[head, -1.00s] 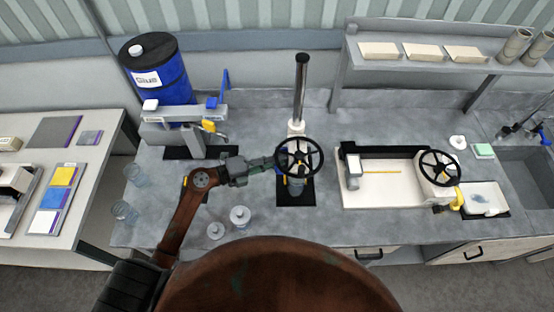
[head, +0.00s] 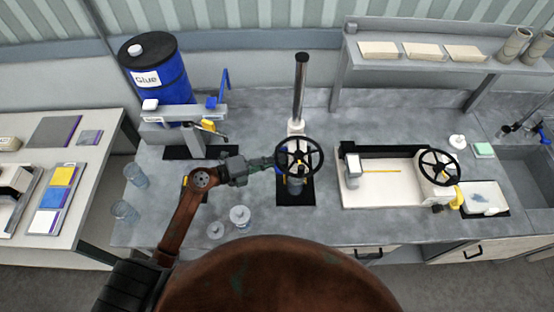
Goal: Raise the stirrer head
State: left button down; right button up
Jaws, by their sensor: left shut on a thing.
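The stirrer (head: 296,128) stands on a black base near the middle of the counter. It has a tall metal post (head: 300,85) and a black handwheel (head: 299,157) facing me. My left gripper (head: 276,163) is shut on the left part of the handwheel's rim. The stirrer head and a vessel (head: 295,186) sit behind and below the wheel, partly hidden by it, so the gap between them is hard to tell. My right gripper is not in view.
A blue glue drum (head: 158,80) and a dispenser (head: 185,115) stand at the left back. Glass beakers (head: 124,211) and jars (head: 240,216) are at the front left. A white machine with another handwheel (head: 440,168) is on the right. A shelf (head: 440,62) stands behind it.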

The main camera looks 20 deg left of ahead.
pick_arm(q)
notch_tip(320, 180, up, 15)
jog(key=p, duration=1.3)
jog(key=shift+f+p, duration=0.1)
jog(key=shift+p, duration=0.3)
jog(key=shift+w+r, duration=0.1)
jog(key=shift+r, duration=0.1)
jog(key=c, duration=2.3)
grip_release()
